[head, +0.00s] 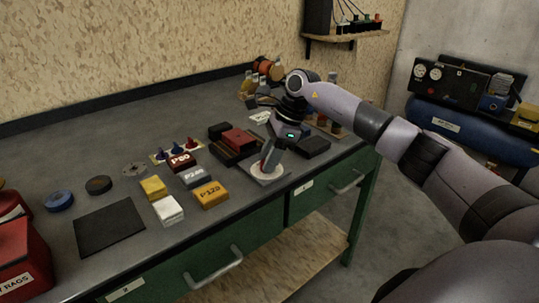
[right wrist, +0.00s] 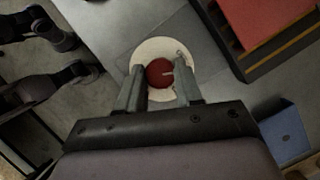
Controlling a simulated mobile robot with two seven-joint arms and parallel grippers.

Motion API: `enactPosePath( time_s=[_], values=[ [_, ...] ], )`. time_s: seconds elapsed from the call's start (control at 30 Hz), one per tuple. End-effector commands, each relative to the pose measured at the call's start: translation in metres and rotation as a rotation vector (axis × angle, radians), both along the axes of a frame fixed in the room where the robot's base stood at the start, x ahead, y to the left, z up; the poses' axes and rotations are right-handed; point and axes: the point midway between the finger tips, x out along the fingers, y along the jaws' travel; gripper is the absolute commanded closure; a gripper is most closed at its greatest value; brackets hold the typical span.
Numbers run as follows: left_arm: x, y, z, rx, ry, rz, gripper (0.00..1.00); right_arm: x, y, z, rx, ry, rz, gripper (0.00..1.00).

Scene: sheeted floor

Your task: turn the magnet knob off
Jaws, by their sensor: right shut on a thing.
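The magnet knob is a round red knob (right wrist: 159,73) on a pale round disc (right wrist: 152,47), seen in the right wrist view. A pointer-like mark shows on its top. In the head view the pale disc (head: 277,176) sits on a grey plate near the bench's front edge, and the knob is mostly hidden by my gripper. My right gripper (head: 267,166) reaches down onto it. In the right wrist view the fingers of the gripper (right wrist: 158,88) stand on either side of the knob and are shut on it. My left gripper is not in view.
A red block on a dark block (head: 238,139) lies just behind the knob. Boxes marked P80, P240 and P120 (head: 209,194) lie to the left, with a dark mat (head: 109,228) farther left. A black block (head: 312,147) lies to the right. Bottles stand at the back.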

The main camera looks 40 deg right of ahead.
Motion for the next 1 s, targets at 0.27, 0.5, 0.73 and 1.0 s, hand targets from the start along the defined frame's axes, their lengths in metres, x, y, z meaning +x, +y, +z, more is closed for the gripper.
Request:
enactPosePath(
  time_s=[0.27, 0.5, 0.73, 1.0],
  values=[
    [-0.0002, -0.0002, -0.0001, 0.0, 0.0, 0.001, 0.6, 0.0024, 0.0, 0.001, 0.001, -0.002, 0.239, 0.95],
    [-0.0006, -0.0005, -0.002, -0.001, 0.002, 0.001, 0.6, 0.0032, 0.0001, 0.001, -0.001, -0.003, 0.388, 0.95],
    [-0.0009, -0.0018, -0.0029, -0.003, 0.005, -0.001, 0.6, 0.0034, -0.0001, 0.0008, -0.002, -0.003, 0.465, 0.95],
    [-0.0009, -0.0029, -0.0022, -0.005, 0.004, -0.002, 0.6, 0.0032, -0.0004, 0.0006, -0.001, -0.002, 0.492, 0.95]
  ],
)
